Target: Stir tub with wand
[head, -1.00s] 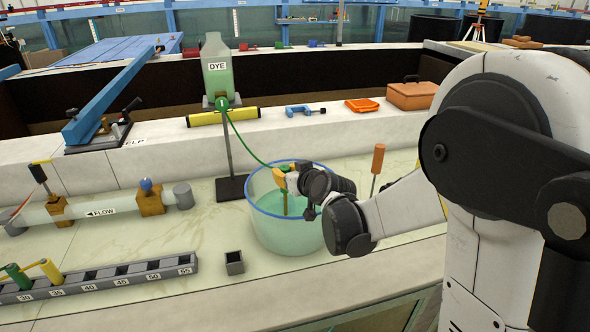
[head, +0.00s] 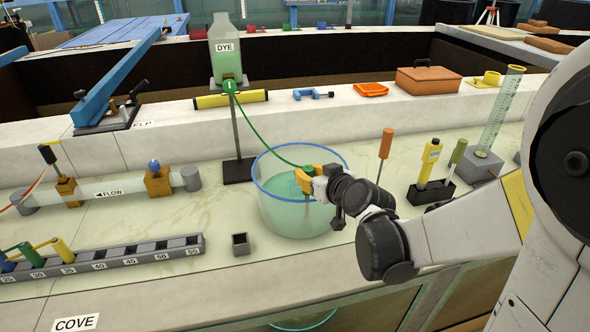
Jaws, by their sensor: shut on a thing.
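The tub (head: 275,218) is clear with a blue rim and holds pale teal liquid; it stands on the counter at the middle of the head view. My gripper (head: 303,180) has yellow fingers and reaches in from the right over the tub's opening. It is shut on the wand (head: 307,207), a thin upright shaft. The wand's upper part is mostly hidden by the fingers, and its lower part shows only faintly inside the tub. I cannot tell whether its tip touches the bottom.
A dye bottle (head: 225,52) on a stand has a green hose (head: 259,141) running to the tub. An orange-handled rod (head: 385,143) and a black tool holder (head: 431,192) stand to the right.

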